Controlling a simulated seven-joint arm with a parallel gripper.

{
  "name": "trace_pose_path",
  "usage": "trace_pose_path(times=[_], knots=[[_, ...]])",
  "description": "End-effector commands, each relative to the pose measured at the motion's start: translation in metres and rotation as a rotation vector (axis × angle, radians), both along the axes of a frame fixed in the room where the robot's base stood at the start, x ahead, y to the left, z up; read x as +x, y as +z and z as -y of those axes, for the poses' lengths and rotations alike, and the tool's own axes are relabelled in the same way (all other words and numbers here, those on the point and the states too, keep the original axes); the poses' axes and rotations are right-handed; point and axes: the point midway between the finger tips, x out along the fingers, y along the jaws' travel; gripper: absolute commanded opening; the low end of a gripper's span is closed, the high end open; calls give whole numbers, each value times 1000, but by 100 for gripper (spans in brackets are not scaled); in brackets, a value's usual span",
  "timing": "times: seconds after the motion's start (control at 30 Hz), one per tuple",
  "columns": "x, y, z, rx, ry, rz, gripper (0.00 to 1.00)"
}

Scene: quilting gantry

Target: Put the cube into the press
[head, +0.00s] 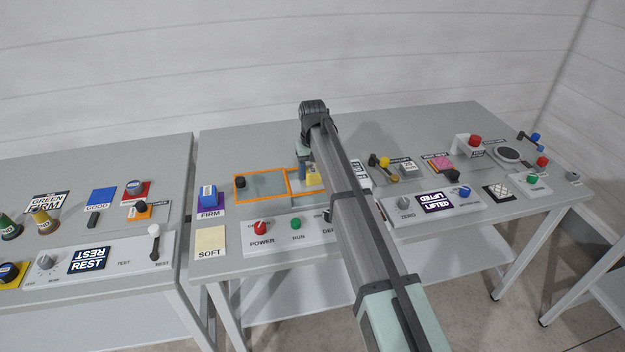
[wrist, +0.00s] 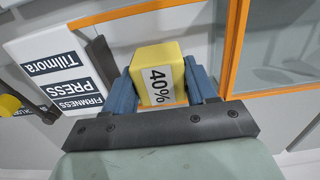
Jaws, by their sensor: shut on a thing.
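My gripper (wrist: 158,88) is shut on a yellow cube (wrist: 157,65) marked 40%, with a blue finger on either side of it. The cube is at the right section of the frame, where an orange-edged opening shows. I cannot tell how deep the cube is relative to the frame.
A control panel (head: 272,234) with a red and a green knob stands in front of the press. A blue FIRM block (head: 208,196) and a cream SOFT pad (head: 210,241) lie to the left. A white press label (wrist: 55,65) and a dark upright bar (wrist: 100,60) are close beside the gripper.

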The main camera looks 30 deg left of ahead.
Motion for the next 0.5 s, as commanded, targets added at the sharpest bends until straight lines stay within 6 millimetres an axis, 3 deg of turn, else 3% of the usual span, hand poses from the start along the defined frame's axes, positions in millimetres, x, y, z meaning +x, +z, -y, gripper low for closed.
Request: trace_pose_path(times=[0.3,0.5], knots=[[0,-33,0,-1,-1,-1,29],[0,-35,0,1,-1,1,29]])
